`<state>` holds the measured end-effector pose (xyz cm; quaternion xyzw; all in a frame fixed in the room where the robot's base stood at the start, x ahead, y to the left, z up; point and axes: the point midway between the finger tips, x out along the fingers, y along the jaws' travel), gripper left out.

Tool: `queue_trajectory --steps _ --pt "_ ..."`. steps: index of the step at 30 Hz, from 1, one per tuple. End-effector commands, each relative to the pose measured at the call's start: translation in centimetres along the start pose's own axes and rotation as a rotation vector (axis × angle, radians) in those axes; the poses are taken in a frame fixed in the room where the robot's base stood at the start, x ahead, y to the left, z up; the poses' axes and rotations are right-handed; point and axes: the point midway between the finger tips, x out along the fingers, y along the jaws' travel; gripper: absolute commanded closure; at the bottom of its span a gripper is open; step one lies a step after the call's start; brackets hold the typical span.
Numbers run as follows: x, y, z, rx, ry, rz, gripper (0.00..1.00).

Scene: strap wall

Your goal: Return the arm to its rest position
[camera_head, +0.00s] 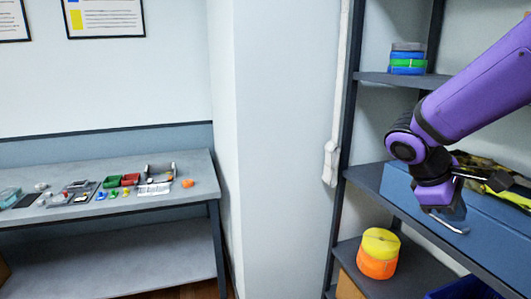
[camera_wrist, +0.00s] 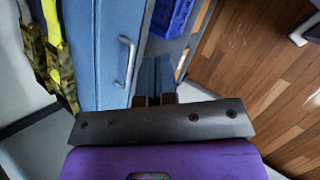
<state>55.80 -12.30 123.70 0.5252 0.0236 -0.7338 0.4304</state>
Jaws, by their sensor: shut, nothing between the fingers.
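My purple arm (camera_head: 470,90) reaches in from the upper right in the head view, bent down at a dark wrist joint. In the head view the purple end of the arm hangs in front of the blue case on the shelf, and the fingers are hard to make out there. I cannot tell whether it touches the case.
A dark metal shelf rack (camera_head: 349,130) stands close on the right. A grey bench (camera_head: 120,215) with small parts stands left. Wood floor (camera_wrist: 255,60) is open.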

Motion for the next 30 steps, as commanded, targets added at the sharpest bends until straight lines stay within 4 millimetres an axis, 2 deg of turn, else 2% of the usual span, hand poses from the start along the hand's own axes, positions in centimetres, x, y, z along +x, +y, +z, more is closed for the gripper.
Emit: queue_trajectory --steps 1,6,18,24,30 --pt "-0.5 -0.4 1.1 0.054 0.045 -0.03 1.0" --pt "-2.1 -2.2 3.8 0.231 0.197 -0.136 1.0" --pt "-6.4 -6.5 8.8 0.631 0.563 -0.351 1.0" --pt "-8.0 -8.0 10.2 0.761 0.694 -0.418 1.0" --pt "-8.5 -8.5 10.6 0.805 0.737 -0.441 1.0"
